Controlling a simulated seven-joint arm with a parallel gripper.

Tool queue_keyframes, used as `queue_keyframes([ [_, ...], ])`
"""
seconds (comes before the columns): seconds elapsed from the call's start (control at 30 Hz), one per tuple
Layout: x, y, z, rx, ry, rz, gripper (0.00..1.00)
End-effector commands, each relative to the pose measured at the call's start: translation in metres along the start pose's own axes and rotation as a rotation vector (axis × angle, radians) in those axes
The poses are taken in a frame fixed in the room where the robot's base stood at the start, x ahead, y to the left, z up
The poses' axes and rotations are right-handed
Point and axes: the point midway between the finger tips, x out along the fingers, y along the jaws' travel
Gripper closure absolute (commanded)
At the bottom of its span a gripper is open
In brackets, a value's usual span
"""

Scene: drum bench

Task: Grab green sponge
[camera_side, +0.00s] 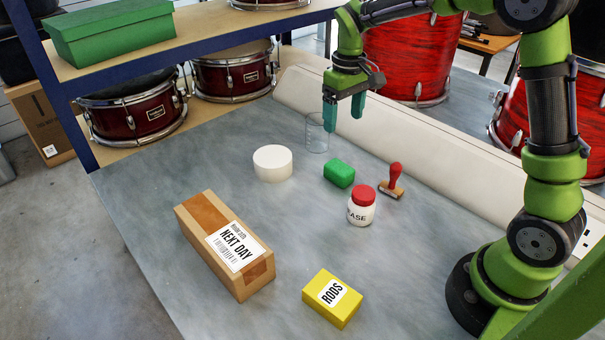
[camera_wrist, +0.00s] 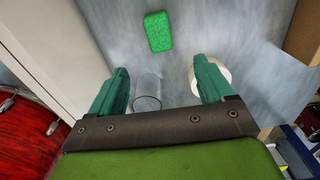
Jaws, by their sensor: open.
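The green sponge (camera_side: 339,173) is a small rounded block lying on the grey bench, right of the middle in the side view. It also shows at the top middle of the wrist view (camera_wrist: 158,31). My gripper (camera_side: 343,117) is open and empty, with teal fingers pointing down. It is above the bench, near the clear glass (camera_side: 317,133), and apart from the sponge. In the wrist view my gripper (camera_wrist: 160,85) has its fingers wide apart, with the sponge beyond their tips. The glass (camera_wrist: 148,90) shows between the fingers there, partly hidden by the gripper body.
A white round block (camera_side: 272,162) stands left of the sponge. A red-lidded jar (camera_side: 361,207) and a red-handled stamp (camera_side: 394,180) are close on its right. A cardboard box (camera_side: 222,245) and a yellow box (camera_side: 332,298) lie nearer the front. Bare bench lies between them.

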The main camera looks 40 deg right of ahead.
Motion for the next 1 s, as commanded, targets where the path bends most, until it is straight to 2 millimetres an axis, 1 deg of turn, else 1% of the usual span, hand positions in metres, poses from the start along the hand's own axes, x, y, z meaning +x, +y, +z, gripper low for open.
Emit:
queue_keyframes([
  [0.03,-0.005,0.001,-0.001,-0.021,0.002,0.004,0.19],
  [0.17,0.009,0.000,0.003,-0.040,-0.013,0.000,0.19],
  [0.5,0.082,0.000,0.004,-0.037,-0.013,0.000,0.19],
  [0.6,0.098,0.000,0.004,-0.037,-0.012,-0.001,0.19],
  [0.7,0.108,0.000,0.004,-0.037,-0.009,0.000,0.19],
  [0.87,0.117,0.000,0.006,-0.036,-0.010,-0.001,0.19],
  [1.0,0.138,0.002,0.011,-0.037,-0.012,-0.001,0.19],
])
